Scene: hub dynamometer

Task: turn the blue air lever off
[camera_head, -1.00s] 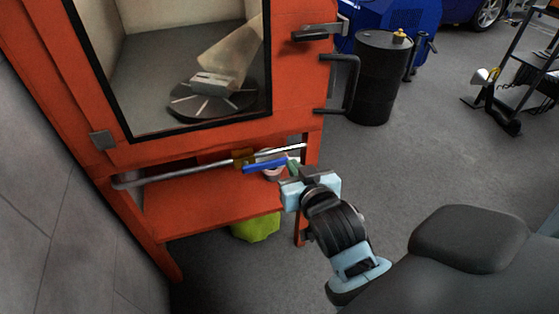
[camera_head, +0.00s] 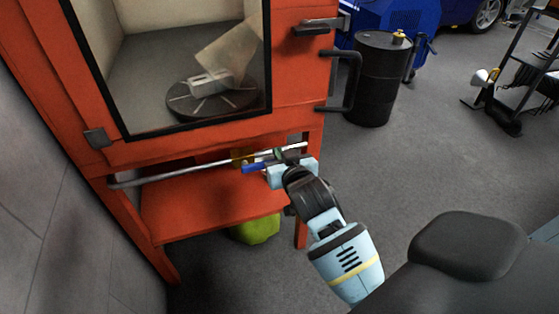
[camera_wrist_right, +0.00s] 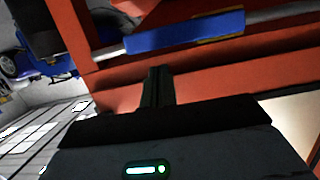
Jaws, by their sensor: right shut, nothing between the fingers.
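The blue air lever (camera_head: 252,168) is on a silver pipe (camera_head: 175,173) under the orange cabinet, beside a brass-coloured valve body (camera_head: 238,157). The lever lies roughly along the pipe. My right gripper (camera_head: 280,153) is shut and empty at the lever's right end and hides part of it in the head view. In the right wrist view the lever (camera_wrist_right: 185,32) runs across the top, and the shut fingers (camera_wrist_right: 158,78) point toward it with a small gap seen in the picture. I cannot tell if they touch it. My left gripper is not in view.
The orange cabinet (camera_head: 220,130) has a window and a black door handle (camera_head: 350,82) above the pipe. An orange shelf (camera_head: 205,208) lies below, with a yellow-green object (camera_head: 255,229) under it. A black drum (camera_head: 378,80) stands to the right.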

